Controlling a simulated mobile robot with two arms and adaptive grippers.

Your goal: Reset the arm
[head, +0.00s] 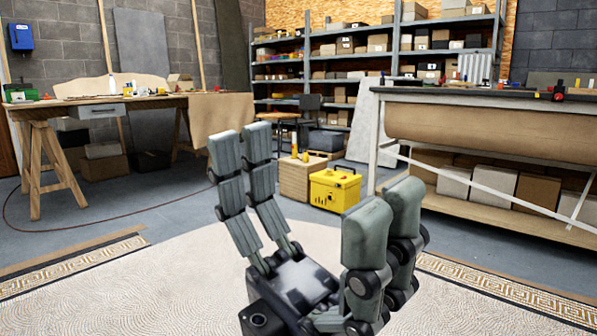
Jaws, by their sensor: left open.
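My left gripper (310,178) is in the lower middle of the head view, with its grey padded fingers pointing up. The fingers are spread wide apart and nothing is between them. It is held above a pale patterned mosaic floor panel (150,285) and touches no object. The gripper hides part of the panel. My right gripper does not show.
A wooden trestle workbench (60,105) stands at the left. A dark-topped workbench (450,97) stands at the right with boxes on its lower shelf. A yellow toolbox (335,190) sits on the floor behind the gripper. Shelving (395,40) lines the back.

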